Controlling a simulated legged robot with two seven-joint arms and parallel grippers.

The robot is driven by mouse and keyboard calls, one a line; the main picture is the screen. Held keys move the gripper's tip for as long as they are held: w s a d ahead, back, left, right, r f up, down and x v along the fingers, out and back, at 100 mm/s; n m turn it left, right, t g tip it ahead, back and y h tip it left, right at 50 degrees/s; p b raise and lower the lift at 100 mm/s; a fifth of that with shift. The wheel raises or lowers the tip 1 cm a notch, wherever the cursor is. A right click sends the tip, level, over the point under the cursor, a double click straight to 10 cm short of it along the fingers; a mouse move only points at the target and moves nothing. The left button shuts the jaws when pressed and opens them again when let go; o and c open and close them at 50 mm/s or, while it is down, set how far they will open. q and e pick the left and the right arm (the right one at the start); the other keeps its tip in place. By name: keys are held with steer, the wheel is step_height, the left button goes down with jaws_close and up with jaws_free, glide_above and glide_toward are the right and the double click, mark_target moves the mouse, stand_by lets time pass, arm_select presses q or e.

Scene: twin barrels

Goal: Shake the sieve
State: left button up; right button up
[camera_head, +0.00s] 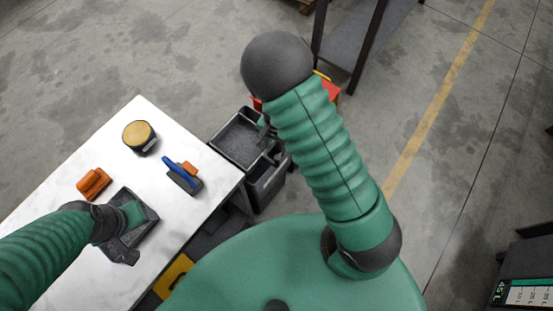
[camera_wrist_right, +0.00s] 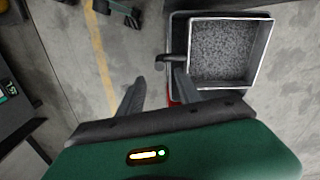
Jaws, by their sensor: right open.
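The sieve, a square tray with a speckled grey inside, sits on top of a black bin in the head view (camera_head: 226,126). It also shows in the right wrist view (camera_wrist_right: 232,19), with a short dark handle (camera_wrist_right: 171,59) on its left side. My right gripper (camera_wrist_right: 158,78) is open and empty, with its right finger close to the handle; touching or apart, I cannot tell. In the head view it is mostly hidden behind my right arm. My left gripper (camera_head: 130,214) is over a dark tray (camera_head: 146,204) on the white table; its fingers are not clear.
The white table (camera_head: 105,150) holds a yellow-topped round tin (camera_head: 139,136), an orange block (camera_head: 94,183) and a blue-handled brush-like tool (camera_head: 182,173). The black bin (camera_head: 268,182) stands beside its right edge. A dark shelf (camera_head: 360,40) stands behind.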

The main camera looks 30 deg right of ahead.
mark_target(277, 156)
arm_select(q)
steer(key=shift+d+f+b, duration=0.2)
steer(key=shift+f+b, duration=0.55)
steer(key=shift+f, duration=0.2)
arm_select(e)
step_height(277, 156, down, 10)
steer(key=shift+d+f, duration=0.1)
steer(key=shift+d, duration=0.05)
arm_select(q)
steer(key=shift+a, duration=0.1)
arm_select(e)
steer(key=shift+f, duration=0.5)
jaws_close()
steer(key=shift+r, duration=0.1)
